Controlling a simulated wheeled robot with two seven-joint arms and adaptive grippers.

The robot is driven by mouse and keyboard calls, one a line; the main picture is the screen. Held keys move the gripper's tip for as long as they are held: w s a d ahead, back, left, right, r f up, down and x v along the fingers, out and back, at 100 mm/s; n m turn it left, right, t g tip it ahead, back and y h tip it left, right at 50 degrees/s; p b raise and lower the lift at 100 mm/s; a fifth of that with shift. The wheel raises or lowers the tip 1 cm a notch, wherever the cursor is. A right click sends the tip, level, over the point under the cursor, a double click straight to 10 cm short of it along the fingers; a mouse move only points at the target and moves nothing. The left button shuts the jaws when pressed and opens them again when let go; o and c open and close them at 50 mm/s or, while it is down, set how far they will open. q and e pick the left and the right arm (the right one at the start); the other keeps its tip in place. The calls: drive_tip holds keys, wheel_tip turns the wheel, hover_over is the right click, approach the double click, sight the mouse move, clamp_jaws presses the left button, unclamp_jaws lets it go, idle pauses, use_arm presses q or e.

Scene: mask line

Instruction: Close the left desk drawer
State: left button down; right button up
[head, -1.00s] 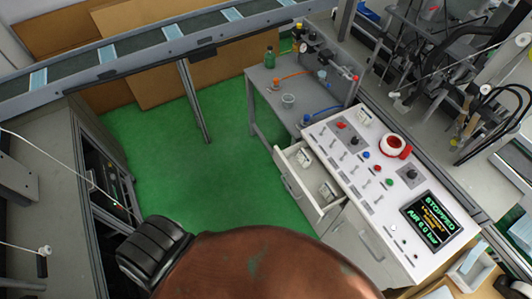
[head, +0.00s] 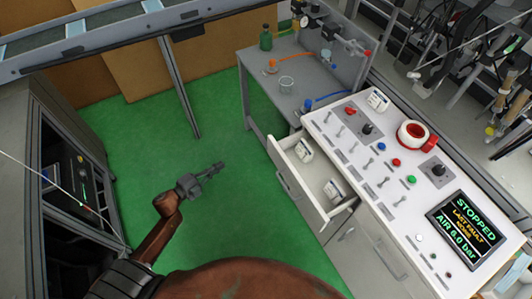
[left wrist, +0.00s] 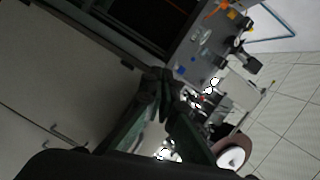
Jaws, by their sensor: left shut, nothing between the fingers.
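The left desk drawer (head: 290,194) in the head view stands pulled out from under the white control panel desk (head: 345,165). Two small white items (head: 304,150) (head: 334,190) lie inside it. Its handle is on the grey front, facing the green floor. My left gripper (head: 222,165) is shut and empty, above the green floor left of the drawer front, with a clear gap between them in the picture. In the left wrist view the closed fingers (left wrist: 160,76) show dark, and I cannot clearly make out the drawer there. My right gripper is not in view.
A grey side table (head: 262,84) with a green bottle (head: 266,38) and a cup (head: 287,84) stands behind the drawer. The green floor (head: 215,215) is open.

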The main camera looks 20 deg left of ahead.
use_arm(q)
drive_tip(key=d+r+m+g+h+b, duration=0.1)
drive_tip(key=d+r+m+h+b, duration=0.2)
drive_tip(key=d+r+m+h, duration=0.3)
drive_tip(key=y+b, duration=0.1)
drive_tip(key=b, duration=0.2)
approach(269, 147)
drive_tip(key=shift+m, duration=0.3)
drive_tip(key=x, duration=0.5)
drive_tip(key=shift+w+f, duration=0.2)
drive_tip(key=shift+w, duration=0.15)
drive_tip(key=shift+w+d+r, duration=0.1)
drive_tip(key=shift+w+d, duration=0.25)
drive_tip(key=shift+w, duration=0.15)
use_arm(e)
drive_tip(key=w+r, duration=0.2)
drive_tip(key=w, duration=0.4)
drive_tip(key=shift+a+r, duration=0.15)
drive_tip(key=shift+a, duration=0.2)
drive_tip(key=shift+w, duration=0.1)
use_arm(q)
drive_tip(key=shift+w, duration=0.1)
